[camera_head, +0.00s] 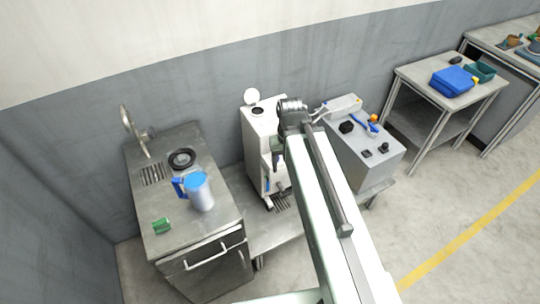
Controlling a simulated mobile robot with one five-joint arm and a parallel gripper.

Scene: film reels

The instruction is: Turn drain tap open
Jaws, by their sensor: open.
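A tall white machine (256,135) stands on a low steel bench. A small blue part (267,185) shows low on its front, above a slotted grate (281,203); it may be the drain tap, but it is too small to tell its setting. My arm crosses the middle of the view and partly hides the machine's right side. My gripper (322,108) is at the arm's far end, up and to the right of the blue part and apart from it. It is open, and I see nothing between its fingers.
A steel sink cabinet (165,240) at left bears a blue-lidded jug (199,190) and a green item (161,226). A grey control box (372,165) stands right of the machine. A side table (415,72) holds a blue case (453,81). Floor at right is clear.

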